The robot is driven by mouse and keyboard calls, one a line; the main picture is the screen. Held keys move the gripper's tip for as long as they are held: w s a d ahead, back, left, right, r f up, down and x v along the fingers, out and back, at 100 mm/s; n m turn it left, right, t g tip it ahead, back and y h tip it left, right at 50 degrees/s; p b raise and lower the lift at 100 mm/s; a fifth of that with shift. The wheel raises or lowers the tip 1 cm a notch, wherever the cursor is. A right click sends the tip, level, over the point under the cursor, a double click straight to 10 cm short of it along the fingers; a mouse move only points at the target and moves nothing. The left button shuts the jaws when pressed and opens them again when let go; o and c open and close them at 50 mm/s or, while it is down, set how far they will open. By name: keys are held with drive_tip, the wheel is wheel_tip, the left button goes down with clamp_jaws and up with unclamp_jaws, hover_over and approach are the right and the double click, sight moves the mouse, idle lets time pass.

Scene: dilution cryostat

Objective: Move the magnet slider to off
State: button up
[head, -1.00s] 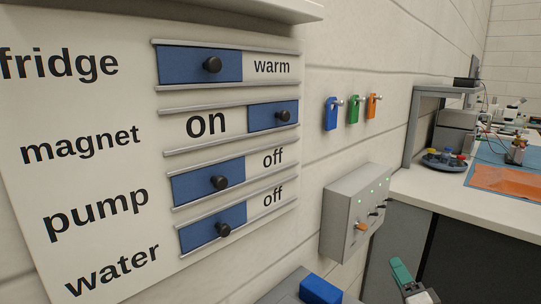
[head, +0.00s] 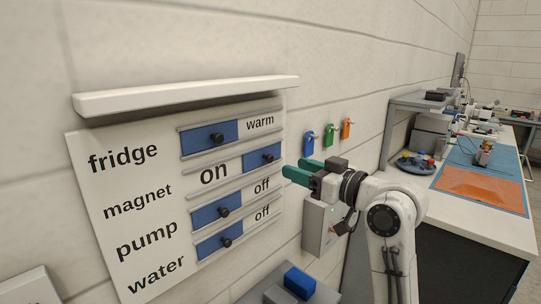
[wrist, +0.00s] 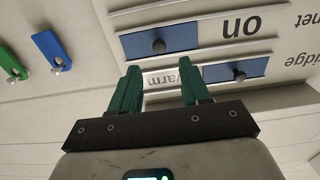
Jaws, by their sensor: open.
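The magnet slider (head: 262,157) is a blue plate with a black knob on the white wall panel (head: 112,235). It sits at the right end of its track, with the word "on" uncovered to its left. In the upside-down wrist view the magnet slider (wrist: 160,42) lies beyond the fingertips. My gripper (head: 291,176) is just right of the panel, level with the lower edge of the magnet row. Its green fingers (wrist: 161,78) are open and empty in the wrist view. They appear apart from the knob.
The fridge slider (head: 208,138) is above, showing "warm". The pump slider (head: 216,210) and water slider (head: 220,241) are below, both showing "off". A shelf (head: 190,95) juts out above the panel. Coloured tags (head: 328,136) and a grey switch box (head: 315,226) are on the wall to the right.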

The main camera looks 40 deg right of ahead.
sight(271, 159)
drive_tip(key=w+p, duration=0.1)
drive_tip(key=w, duration=0.7)
drive_tip(key=shift+w+a+p, duration=0.1)
drive_tip(key=shift+p, duration=0.3)
drive_tip(key=shift+c, duration=0.4)
clamp_jaws()
